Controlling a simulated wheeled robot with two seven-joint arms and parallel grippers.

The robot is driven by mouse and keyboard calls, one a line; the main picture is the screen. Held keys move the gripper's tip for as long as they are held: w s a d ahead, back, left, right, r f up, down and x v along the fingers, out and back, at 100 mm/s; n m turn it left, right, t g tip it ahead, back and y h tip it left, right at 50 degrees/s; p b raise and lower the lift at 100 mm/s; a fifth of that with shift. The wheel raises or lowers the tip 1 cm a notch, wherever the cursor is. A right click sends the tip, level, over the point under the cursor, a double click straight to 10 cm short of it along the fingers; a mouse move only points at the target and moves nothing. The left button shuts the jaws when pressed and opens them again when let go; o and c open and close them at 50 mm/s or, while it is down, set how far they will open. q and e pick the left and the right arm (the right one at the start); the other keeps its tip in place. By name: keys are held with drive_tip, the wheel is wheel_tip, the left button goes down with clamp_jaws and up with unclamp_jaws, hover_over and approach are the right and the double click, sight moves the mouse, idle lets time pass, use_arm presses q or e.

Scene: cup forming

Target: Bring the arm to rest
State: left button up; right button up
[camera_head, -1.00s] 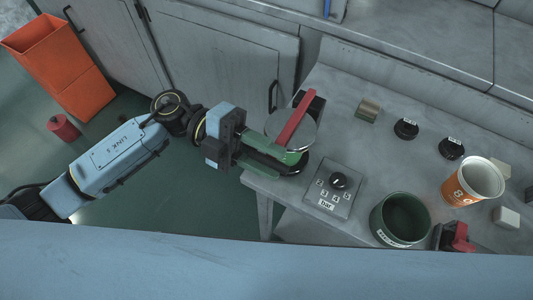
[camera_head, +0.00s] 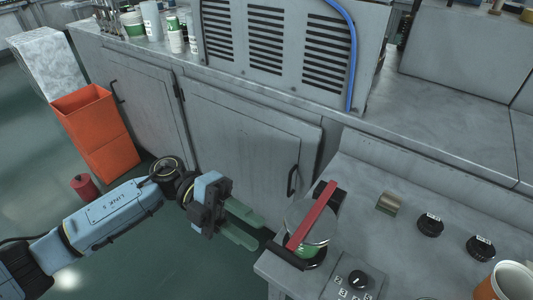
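My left arm comes in from the left. Its gripper (camera_head: 246,226) is open and empty, with its two green fingers parallel and apart. It hangs over the floor, just left of the table corner. A round device with a metal lid, a red lever (camera_head: 312,215) and a green body (camera_head: 308,251) stands at that corner. The fingertips are close to it but appear clear of it. My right gripper is not in view.
The grey table (camera_head: 375,237) holds a dial panel (camera_head: 357,284), black knobs (camera_head: 430,225) and an orange cup (camera_head: 508,282). Grey cabinets (camera_head: 245,130) stand behind. An orange bin (camera_head: 97,130) and a red cylinder (camera_head: 84,187) are on the floor at left.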

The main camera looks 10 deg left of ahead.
use_arm(q)
drive_tip(key=w+a+f+n+t+p, duration=0.2)
drive_tip(key=w+f+n+t+p, duration=0.15)
drive_tip(key=w+n+t, duration=0.45)
drive_tip(key=w+a+f+n+t+p, duration=0.2)
drive_tip(key=w+f+n+t, duration=0.3)
drive_tip(key=n+t, duration=0.45)
drive_tip(key=s+a+f+n+t+y+p, duration=0.2)
drive_tip(key=a+f+n+y, duration=0.25)
drive_tip(key=f, duration=0.35)
drive_tip(key=s+a+f+n+t+y+p, duration=0.1)
drive_tip(key=a+f+n+y+p, duration=0.1)
drive_tip(key=a+f+n+y, duration=0.45)
drive_tip(key=s+a+f+n+g+y+p, duration=0.1)
drive_tip(key=s+f+n+g+y+p, duration=0.25)
drive_tip(key=s+f, duration=1)
drive_tip(key=s+f+n+g+y, duration=0.1)
drive_tip(key=s+g, duration=0.3)
drive_tip(key=s, duration=0.8)
drive_tip(key=s+f+n+g+y, duration=0.1)
drive_tip(key=s+f+g, duration=0.3)
drive_tip(key=s, duration=0.9)
drive_tip(key=shift+f+n+p, duration=0.3)
drive_tip(key=shift+p, duration=0.15)
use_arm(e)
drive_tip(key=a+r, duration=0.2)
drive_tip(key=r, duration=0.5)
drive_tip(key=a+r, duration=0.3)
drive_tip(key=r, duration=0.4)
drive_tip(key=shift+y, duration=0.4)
